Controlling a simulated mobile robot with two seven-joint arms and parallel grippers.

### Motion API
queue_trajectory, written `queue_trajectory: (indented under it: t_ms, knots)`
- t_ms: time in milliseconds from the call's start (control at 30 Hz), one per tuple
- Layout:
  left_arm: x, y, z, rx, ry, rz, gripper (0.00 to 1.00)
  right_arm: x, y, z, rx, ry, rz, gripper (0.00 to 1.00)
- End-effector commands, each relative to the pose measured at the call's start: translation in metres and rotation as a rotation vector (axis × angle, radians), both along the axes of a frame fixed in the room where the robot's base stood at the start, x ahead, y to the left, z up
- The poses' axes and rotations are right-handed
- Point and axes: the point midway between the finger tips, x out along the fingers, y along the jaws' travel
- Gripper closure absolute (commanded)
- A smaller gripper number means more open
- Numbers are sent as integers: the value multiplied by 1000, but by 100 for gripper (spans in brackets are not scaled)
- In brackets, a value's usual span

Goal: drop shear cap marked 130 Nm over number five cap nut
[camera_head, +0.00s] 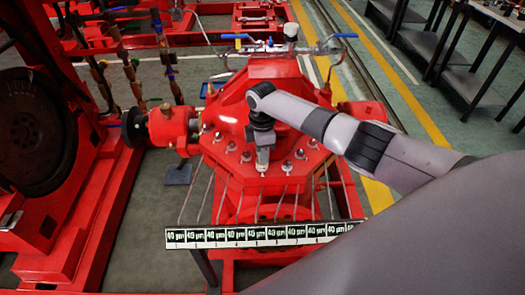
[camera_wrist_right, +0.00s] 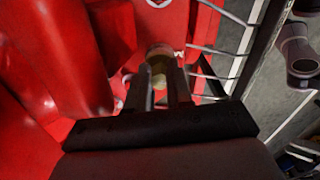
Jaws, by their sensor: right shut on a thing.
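My right gripper (camera_head: 262,160) reaches down over the front flange of the red pump (camera_head: 275,185). In the right wrist view, its two dark fingers (camera_wrist_right: 165,85) are shut on a small pale, yellowish cap (camera_wrist_right: 159,68); no marking on it can be read. Several dark, silvery cap nuts stand in an arc on the flange, including one left of the gripper (camera_head: 246,156) and one right of it (camera_head: 286,166). The nut directly under the gripper is hidden, and I cannot tell whether the cap touches it. My left gripper is not in view.
A strip of "40 µm" labels (camera_head: 255,236) runs across the front, with thin rods rising behind it. Blue-handled valves and piping (camera_head: 290,45) stand at the pump's back. A large dark flywheel (camera_head: 38,130) is at left. Dark benches (camera_head: 470,85) stand at far right.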

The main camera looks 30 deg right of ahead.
Motion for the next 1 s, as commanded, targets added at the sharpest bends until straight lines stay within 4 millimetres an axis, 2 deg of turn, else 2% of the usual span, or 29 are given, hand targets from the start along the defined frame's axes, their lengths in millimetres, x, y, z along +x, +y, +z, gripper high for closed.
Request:
queue_trajectory:
  t_ms: [67,100,167,200,667,767,1000]
  knots:
    - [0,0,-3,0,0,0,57,0,0,-3,1,0,0,100]
    - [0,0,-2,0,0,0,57,0,0,-3,1,-1,0,73]
    - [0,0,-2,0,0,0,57,0,0,-2,0,-1,0,54]
    - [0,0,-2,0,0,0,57,0,0,-2,0,-1,0,50]
    - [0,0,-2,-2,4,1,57,2,-1,-1,-2,-7,-1,50]
    - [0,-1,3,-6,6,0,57,3,-2,10,-1,-10,0,50]
    - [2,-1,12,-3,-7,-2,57,2,-1,51,-2,-12,0,50]
